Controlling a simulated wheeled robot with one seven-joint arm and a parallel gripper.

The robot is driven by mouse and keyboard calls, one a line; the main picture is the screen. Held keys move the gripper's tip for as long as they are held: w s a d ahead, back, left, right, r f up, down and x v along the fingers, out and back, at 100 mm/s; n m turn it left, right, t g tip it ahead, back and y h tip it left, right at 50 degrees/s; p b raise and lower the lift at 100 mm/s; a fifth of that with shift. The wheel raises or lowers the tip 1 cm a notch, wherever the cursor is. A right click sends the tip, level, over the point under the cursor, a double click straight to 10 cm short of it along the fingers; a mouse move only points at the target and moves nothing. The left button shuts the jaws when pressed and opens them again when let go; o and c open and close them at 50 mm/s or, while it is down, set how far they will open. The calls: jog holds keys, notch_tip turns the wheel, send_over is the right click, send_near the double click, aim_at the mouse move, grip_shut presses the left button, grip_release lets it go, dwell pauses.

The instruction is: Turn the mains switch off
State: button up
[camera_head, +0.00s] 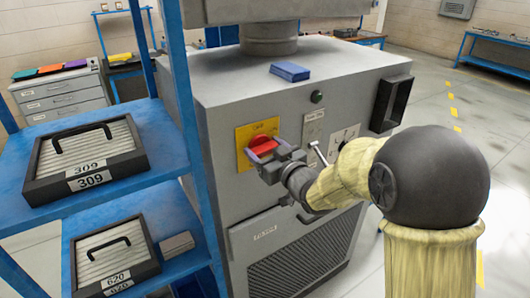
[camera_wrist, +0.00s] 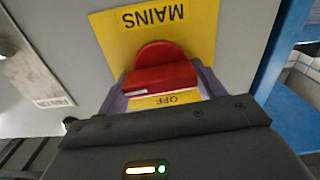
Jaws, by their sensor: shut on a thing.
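The mains switch is a red rotary knob (camera_head: 262,145) on a yellow plate (camera_head: 243,136) on the front of a grey cabinet. In the wrist view the red knob (camera_wrist: 160,72) sits on the yellow plate (camera_wrist: 205,25), which reads MAINS and OFF upside down. My gripper (camera_head: 264,158) reaches the knob from the right in the head view. Its fingers (camera_wrist: 160,90) stand on both sides of the knob's grip bar and are shut on it. The wrist body hides the lower part of the plate, so I cannot tell which label the knob points to.
The grey cabinet (camera_head: 230,200) has a small lever (camera_head: 319,153) and a dial plate right of the switch. A blue shelf (camera_head: 165,150) with case 309 (camera_head: 90,160) stands close on the left. A blue box (camera_head: 290,71) lies on top. Open floor is at right.

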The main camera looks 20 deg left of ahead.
jog(key=n+b, duration=0.1)
jog(key=b, duration=0.1)
jog(key=n+b, duration=0.2)
jog(key=b, duration=0.1)
jog(key=shift+s+f+n+b, duration=0.1)
jog(key=shift+f+n+b, duration=0.2)
jog(key=n+b, duration=0.5)
jog(key=b, duration=0.2)
jog(key=shift+a, duration=0.1)
jog(key=n+b, duration=0.5)
jog(key=shift+s, duration=0.15)
jog(key=shift+a+r+n+b, duration=0.1)
jog(key=shift+r+n+b, duration=0.05)
jog(key=shift+n+b, duration=1.55)
jog(key=o, duration=1)
